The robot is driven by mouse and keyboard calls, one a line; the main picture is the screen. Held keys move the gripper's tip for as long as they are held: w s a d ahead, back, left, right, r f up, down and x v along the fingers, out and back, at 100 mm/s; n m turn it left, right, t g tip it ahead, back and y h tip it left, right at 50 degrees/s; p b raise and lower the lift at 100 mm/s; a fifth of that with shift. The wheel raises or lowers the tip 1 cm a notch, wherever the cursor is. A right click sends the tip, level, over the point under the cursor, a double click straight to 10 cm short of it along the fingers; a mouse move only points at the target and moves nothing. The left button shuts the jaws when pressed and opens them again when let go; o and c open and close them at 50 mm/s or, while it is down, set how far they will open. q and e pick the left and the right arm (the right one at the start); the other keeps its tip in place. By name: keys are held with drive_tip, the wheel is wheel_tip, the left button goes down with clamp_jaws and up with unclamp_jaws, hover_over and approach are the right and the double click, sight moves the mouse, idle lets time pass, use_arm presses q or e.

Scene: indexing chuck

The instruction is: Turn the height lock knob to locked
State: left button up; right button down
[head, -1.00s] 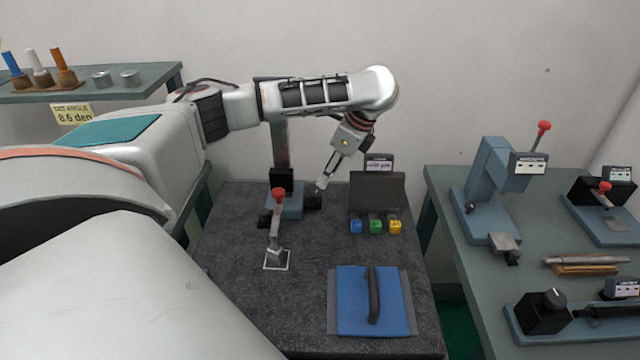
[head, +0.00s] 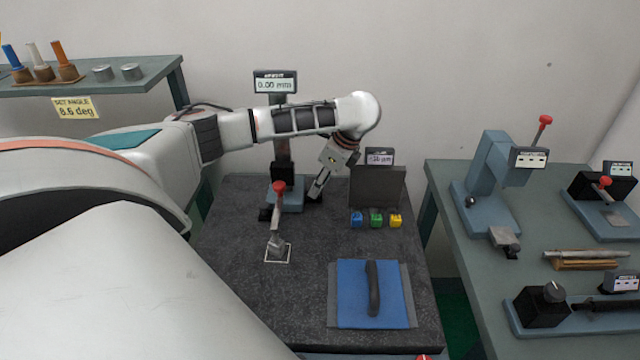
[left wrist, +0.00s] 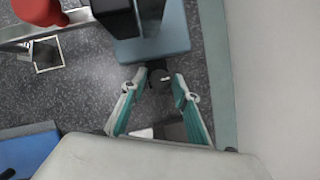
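The height gauge has a dark post, a blue base (head: 288,198) and a display (head: 275,83) reading 0.00 mm, at the back of the granite plate. A dark round knob (left wrist: 160,80) with a pale mark shows at the edge of the blue base in the left wrist view. My left gripper (head: 317,188) points down at the right side of the gauge. In the left wrist view its fingers (left wrist: 158,88) are open, one on each side of the knob, with visible gaps. I cannot tell how deep the knob sits between them. My right gripper is not in view.
A red-topped lever (head: 278,215) stands in front of the gauge. Right of my gripper are a dark angle plate (head: 378,187) and blue, green and yellow blocks (head: 376,220). A blue pad with a handle (head: 350,295) lies in front. A side bench (head: 470,268) holds other devices.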

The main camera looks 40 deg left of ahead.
use_arm(q)
clamp_jaws()
drive_tip(key=shift+m, duration=0.3)
drive_tip(key=m+t, duration=0.1)
drive_tip(key=m, duration=0.3)
drive_tip(key=m+t, duration=0.1)
drive_tip(key=m, duration=0.1)
drive_tip(key=shift+s+t, duration=0.3)
drive_tip(key=m, duration=0.2)
drive_tip(key=m+t, duration=0.1)
drive_tip(key=m, duration=0.1)
drive_tip(key=shift+s+a+m+t+h, duration=0.1)
drive_tip(key=shift+s+m+t+h, duration=0.1)
drive_tip(key=shift+m+t+h, duration=0.15)
drive_tip(key=m, duration=0.2)
drive_tip(key=m+t+h, duration=0.1)
drive_tip(key=m, duration=0.2)
drive_tip(key=shift+h, duration=0.25)
drive_tip(key=shift+m, duration=0.25)
